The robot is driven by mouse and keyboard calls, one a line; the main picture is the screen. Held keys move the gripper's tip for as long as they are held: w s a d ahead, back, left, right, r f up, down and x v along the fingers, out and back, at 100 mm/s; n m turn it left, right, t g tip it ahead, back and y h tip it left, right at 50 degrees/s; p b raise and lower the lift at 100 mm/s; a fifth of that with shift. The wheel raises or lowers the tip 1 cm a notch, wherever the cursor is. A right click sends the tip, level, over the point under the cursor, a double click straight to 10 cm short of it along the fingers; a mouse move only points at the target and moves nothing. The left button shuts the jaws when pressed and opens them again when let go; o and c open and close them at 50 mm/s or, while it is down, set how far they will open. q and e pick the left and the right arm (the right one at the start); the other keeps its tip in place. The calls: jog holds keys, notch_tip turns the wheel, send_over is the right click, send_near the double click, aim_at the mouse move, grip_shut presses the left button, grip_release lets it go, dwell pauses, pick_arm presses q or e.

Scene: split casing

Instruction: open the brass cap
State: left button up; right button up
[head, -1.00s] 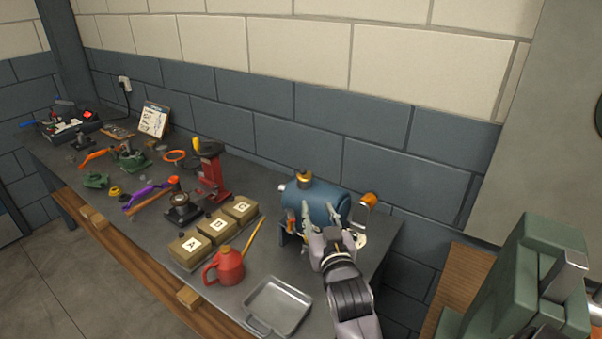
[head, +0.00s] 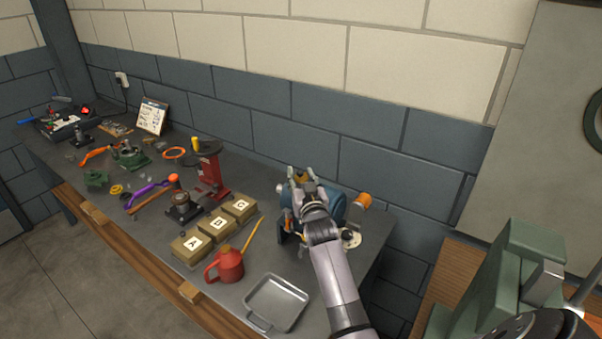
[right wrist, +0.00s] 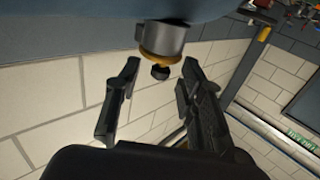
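The brass cap (head: 301,178) sits on top of the blue casing (head: 333,207), at the bench's right end. In the right wrist view the brass cap (right wrist: 160,58) is a gold ring around the end of a grey neck, with a small dark knob at its centre. My right gripper (head: 301,172) is at the cap, its fingers partly hiding it. In the right wrist view my right gripper (right wrist: 160,82) is open, one finger on each side of the knob, with visible gaps and nothing held. My left gripper is not in view.
An orange-tipped fitting (head: 362,200) sticks out at the casing's right end. A grey metal tray (head: 275,304), a red oil can (head: 226,265) and lettered boxes (head: 217,225) stand in front and to the left. A red stand (head: 211,172) is further left. A green machine (head: 500,285) stands at the right.

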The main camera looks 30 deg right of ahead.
jog(key=shift+w+d, duration=0.1)
jog(key=shift+w, duration=0.1)
jog(key=shift+c, duration=0.3)
grip_shut()
